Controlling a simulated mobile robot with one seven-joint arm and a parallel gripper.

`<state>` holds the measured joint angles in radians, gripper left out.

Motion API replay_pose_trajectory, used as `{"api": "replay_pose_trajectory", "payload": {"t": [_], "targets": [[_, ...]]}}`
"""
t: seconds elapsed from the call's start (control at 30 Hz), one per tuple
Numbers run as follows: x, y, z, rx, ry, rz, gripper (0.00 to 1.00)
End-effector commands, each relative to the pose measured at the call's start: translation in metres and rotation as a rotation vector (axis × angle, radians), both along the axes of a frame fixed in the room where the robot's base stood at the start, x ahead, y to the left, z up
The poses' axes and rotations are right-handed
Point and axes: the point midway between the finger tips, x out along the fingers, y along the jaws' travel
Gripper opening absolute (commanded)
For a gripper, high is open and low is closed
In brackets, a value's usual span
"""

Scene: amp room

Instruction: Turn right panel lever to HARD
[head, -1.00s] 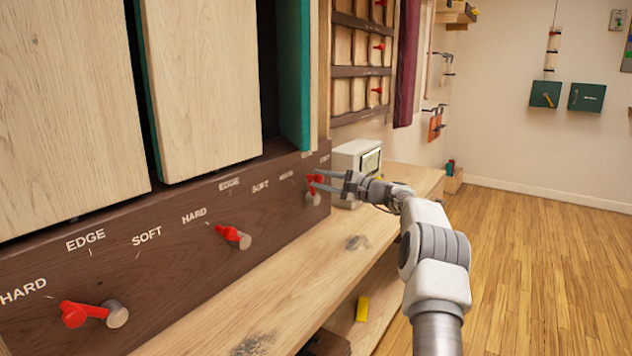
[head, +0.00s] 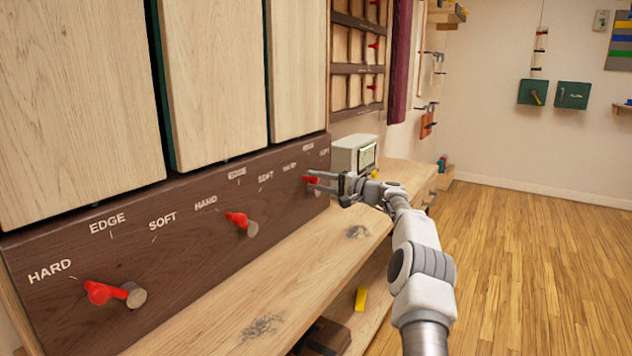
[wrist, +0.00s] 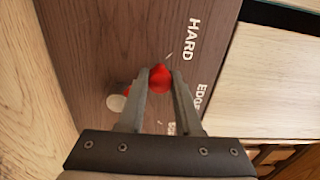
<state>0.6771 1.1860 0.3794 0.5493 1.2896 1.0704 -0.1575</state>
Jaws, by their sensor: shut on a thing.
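The right panel lever (head: 310,180) has a red knob and sits at the far right of the dark wooden board (head: 190,225). My gripper (head: 315,182) reaches it from the right and is shut on the red knob. In the wrist view the knob (wrist: 158,77) is between my fingertips (wrist: 160,80), with the pale pivot end (wrist: 117,103) to its lower left. The HARD label (wrist: 190,38) is just beyond the knob and EDGE (wrist: 201,97) is to the right. The lever points toward the HARD side. The right panel (head: 297,70) shows its pale wooden face.
The middle lever (head: 238,220) and left lever (head: 105,292) both point toward their HARD labels. A wooden bench (head: 290,270) runs below the board, with a white boxy device (head: 352,155) beyond my gripper. Open wooden floor (head: 520,230) lies to the right.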

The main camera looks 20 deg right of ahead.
Motion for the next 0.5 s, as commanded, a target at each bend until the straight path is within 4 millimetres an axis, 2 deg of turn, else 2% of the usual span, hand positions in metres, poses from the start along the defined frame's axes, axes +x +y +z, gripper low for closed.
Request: {"api": "replay_pose_trajectory", "payload": {"t": [0.37, 0.4, 0.5], "targets": [[0.0, 0.0, -0.0018, -0.008, -0.002, 0.001, 0.0], [0.0, 0.0001, -0.0019, -0.008, -0.002, 0.001, 0.35], [0.0, 0.0001, -0.0018, -0.008, -0.002, 0.002, 0.53]]}}
